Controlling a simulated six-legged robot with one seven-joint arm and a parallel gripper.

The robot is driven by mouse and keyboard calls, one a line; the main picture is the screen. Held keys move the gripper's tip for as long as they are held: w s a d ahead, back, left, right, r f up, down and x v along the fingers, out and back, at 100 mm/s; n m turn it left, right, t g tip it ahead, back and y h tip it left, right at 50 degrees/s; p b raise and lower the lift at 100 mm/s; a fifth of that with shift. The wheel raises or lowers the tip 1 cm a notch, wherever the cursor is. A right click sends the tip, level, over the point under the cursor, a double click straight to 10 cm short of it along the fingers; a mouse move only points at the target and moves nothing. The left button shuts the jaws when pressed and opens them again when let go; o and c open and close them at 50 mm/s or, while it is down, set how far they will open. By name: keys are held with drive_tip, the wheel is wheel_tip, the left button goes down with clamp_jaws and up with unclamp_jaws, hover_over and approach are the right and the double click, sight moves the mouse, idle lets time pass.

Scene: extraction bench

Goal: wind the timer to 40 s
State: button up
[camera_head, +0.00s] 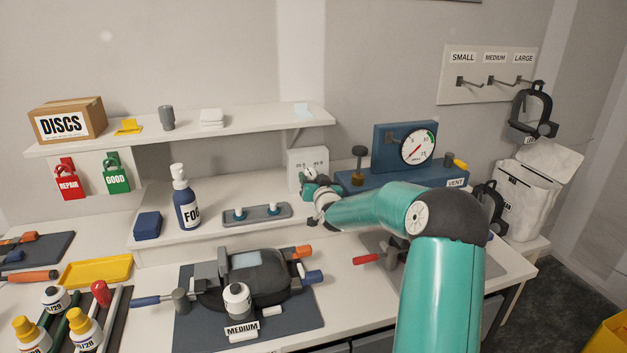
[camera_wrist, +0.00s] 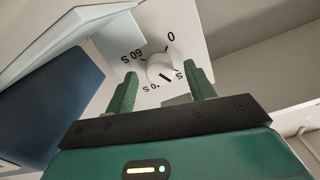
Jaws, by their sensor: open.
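The timer (camera_head: 309,157) is a white box with a printed dial, standing at the back of the bench beneath the shelf. In the wrist view its face (camera_wrist: 196,38) appears rotated, with "0" and "60 S" readable; another mark is partly covered by a finger. The round white knob (camera_wrist: 160,66) has a dark pointer line slanting toward the lower right of that view. My gripper (camera_wrist: 161,78) is open, its two green fingers on either side of the knob. I cannot tell whether they touch it. In the head view my gripper (camera_head: 308,184) is at the timer's lower front.
A blue gauge stand (camera_head: 386,149) with a brass valve stands right of the timer. A grey tray (camera_head: 243,217) with two small pieces and a FOG bottle (camera_head: 186,205) are to the left. The shelf (camera_head: 255,120) overhangs. A mask on a mat lies in front.

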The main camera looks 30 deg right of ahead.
drive_tip(key=shift+c, duration=0.4)
drive_tip(key=c, duration=0.9)
idle(0.7)
drive_tip(key=o, duration=1)
drive_tip(key=v, duration=1.3)
drive_tip(key=shift+s, duration=0.4)
